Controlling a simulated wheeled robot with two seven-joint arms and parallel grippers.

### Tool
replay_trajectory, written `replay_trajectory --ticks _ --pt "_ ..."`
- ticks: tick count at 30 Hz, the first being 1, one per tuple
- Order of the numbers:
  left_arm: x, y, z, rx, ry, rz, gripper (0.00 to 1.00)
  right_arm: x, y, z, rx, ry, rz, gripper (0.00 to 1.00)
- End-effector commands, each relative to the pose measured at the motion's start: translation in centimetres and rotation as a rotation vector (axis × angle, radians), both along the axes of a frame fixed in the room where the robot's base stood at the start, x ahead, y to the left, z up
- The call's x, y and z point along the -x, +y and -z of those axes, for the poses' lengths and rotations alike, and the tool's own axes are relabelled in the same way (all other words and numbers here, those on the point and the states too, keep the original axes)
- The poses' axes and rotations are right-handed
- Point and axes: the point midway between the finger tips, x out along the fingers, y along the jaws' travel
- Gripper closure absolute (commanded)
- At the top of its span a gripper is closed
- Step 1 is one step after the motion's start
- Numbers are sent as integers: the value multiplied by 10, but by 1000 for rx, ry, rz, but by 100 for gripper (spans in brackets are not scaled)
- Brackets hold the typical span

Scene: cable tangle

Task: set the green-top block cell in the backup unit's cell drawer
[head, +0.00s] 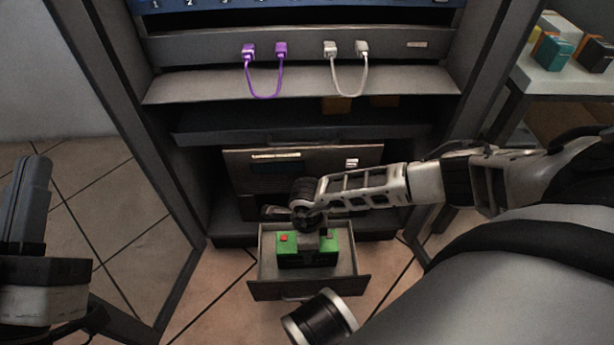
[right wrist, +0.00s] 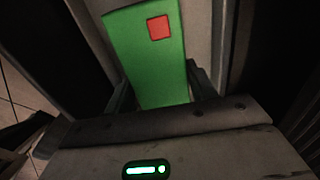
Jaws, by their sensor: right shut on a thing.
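The green-top block cell (head: 290,243), with a red square on top, lies inside the pulled-out cell drawer (head: 342,287). The backup unit (head: 312,167) stands behind it, low in the rack. My right gripper (head: 310,234) reaches down over the drawer and is shut on the cell. In the right wrist view, the cell's green top (right wrist: 157,70) shows between the dark fingers. The cell's underside and its contact with the drawer floor are hidden. My left gripper (head: 30,195) is at the far left, away from the drawer; its jaw opening is unclear.
A shelf above holds a purple cable (head: 263,92) and a white cable (head: 347,91). The rack's side posts flank the drawer. A side table (head: 570,85) at upper right carries several coloured blocks. Tiled floor is open at left.

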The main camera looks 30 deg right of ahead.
Motion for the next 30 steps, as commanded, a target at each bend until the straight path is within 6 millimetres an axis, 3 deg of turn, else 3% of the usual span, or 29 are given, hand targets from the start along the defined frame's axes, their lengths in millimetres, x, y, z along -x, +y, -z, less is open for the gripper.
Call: replay_trajectory --ticks 4,5,6,18,23,30 --pt "1 0 -4 -6 -33 -4 100 -3 0 1 -3 -5 1 100" --pt "1 0 -5 -6 -37 -4 100 0 0 3 0 0 0 36" --pt "1 0 -5 -6 -37 -4 100 0 0 3 0 0 0 25" --pt "0 0 -5 3 1 6 100 0 0 -6 1 -1 0 22" --pt "1 -1 25 61 265 23 100 -1 -1 -35 0 -2 -1 22" --pt "22 -9 68 153 654 78 100 -1 -1 -86 -1 -3 0 22"
